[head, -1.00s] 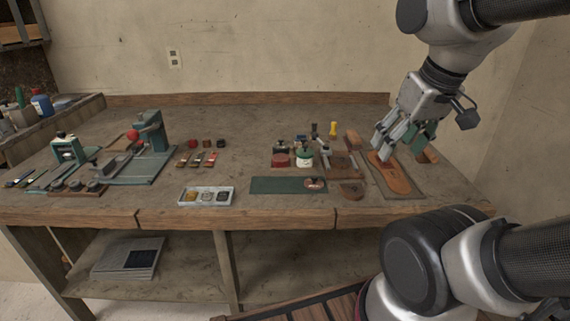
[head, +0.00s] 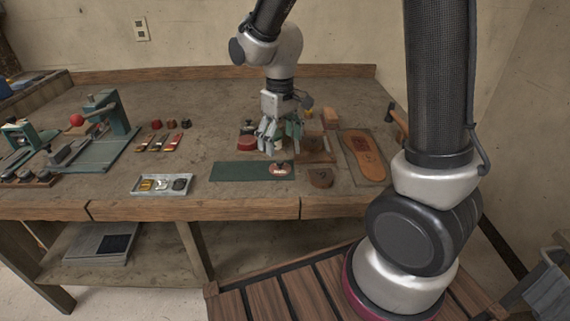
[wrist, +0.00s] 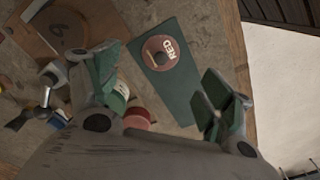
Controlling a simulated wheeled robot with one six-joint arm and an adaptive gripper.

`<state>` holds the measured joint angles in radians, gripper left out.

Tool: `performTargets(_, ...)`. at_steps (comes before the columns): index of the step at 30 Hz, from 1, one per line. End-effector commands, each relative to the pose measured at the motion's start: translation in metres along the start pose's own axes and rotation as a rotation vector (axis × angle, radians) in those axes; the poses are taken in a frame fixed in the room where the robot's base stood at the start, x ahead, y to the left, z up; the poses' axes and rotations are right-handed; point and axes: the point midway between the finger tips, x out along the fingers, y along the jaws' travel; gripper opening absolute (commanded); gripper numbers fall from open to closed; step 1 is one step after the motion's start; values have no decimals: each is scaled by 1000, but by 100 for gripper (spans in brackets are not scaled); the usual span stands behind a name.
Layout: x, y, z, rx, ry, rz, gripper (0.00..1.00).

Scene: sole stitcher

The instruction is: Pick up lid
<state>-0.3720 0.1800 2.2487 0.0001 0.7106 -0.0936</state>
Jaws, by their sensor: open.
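The lid looks to be a flat red-brown disc (wrist: 157,49) marked "RED" in the wrist view, lying on the green mat (wrist: 184,82). In the head view the lid (head: 273,168) sits at the right end of the mat (head: 233,172), near the bench's front edge. My gripper (head: 277,138) is open and empty above the bench, behind the lid in the head view. In the wrist view its fingers (wrist: 160,82) are spread wide, with the lid showing between and beyond their tips. It does not touch the lid.
A red tin (head: 246,144) and a white-and-green jar (wrist: 117,100) stand close to the gripper, the jar partly hidden. A leather sole (head: 364,154) lies to the right. A grey tray (head: 147,189) of small pieces lies to the left. Bare bench surrounds the mat's left side.

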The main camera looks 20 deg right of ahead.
Motion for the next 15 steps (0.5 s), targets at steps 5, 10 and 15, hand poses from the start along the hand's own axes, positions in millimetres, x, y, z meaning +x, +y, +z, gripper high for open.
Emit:
performTargets(5, 23, 0, 1, -3, -5, 0, 80)
performTargets(10, 49, -2, 0, -2, -6, -1, 80)
performTargets(15, 69, -1, -1, -2, -4, 0, 80)
